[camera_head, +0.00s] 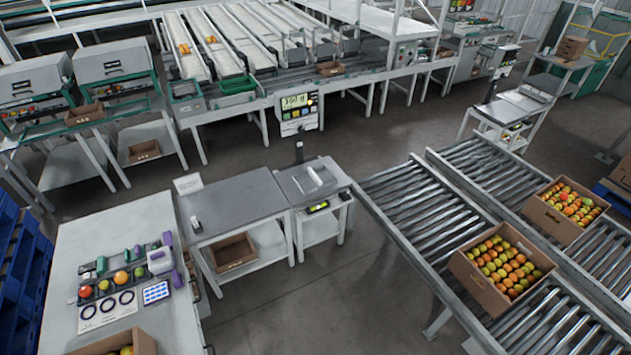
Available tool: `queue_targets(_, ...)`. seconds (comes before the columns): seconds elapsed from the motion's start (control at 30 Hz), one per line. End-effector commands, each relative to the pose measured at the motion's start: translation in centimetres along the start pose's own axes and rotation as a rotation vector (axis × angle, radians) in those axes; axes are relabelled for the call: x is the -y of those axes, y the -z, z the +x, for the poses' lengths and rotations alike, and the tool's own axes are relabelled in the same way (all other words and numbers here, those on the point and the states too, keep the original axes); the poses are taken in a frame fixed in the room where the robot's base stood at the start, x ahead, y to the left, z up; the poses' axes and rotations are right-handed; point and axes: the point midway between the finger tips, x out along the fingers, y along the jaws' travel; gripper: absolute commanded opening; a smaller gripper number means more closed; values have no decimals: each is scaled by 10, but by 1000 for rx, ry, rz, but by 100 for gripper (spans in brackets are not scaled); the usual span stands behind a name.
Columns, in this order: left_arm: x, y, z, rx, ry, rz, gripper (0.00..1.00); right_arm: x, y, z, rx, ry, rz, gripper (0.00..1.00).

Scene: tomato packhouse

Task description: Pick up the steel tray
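I cannot clearly single out a steel tray. A flat steel-grey plate (298,184) lies on the small weighing stand in the middle, with a small white object (314,175) on it. A grey, shallow holder (130,268) with several red, orange and green tomatoes lies on the white table at the left; its material is too small to tell. Neither of my grippers is in view.
A grey-topped bench (235,203) stands between the white table (120,230) and the weighing stand. Roller conveyors (400,205) at the right carry cardboard boxes of tomatoes (480,287). Blue pallets (22,265) stand at the left edge. The floor (340,300) in front is clear.

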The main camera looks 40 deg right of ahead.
Motion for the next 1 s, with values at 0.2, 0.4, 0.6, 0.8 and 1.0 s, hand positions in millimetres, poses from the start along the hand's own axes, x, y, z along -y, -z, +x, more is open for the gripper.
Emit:
queue_targets(0.2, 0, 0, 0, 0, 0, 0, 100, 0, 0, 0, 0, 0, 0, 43)
queue_targets(0.4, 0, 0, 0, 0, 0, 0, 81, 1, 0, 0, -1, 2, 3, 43)
queue_targets(0.6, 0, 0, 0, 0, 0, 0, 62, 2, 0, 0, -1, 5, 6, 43)
queue_targets(0.8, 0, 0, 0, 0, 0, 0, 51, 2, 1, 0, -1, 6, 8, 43)
queue_targets(1.0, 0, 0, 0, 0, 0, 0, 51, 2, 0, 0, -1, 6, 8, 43)
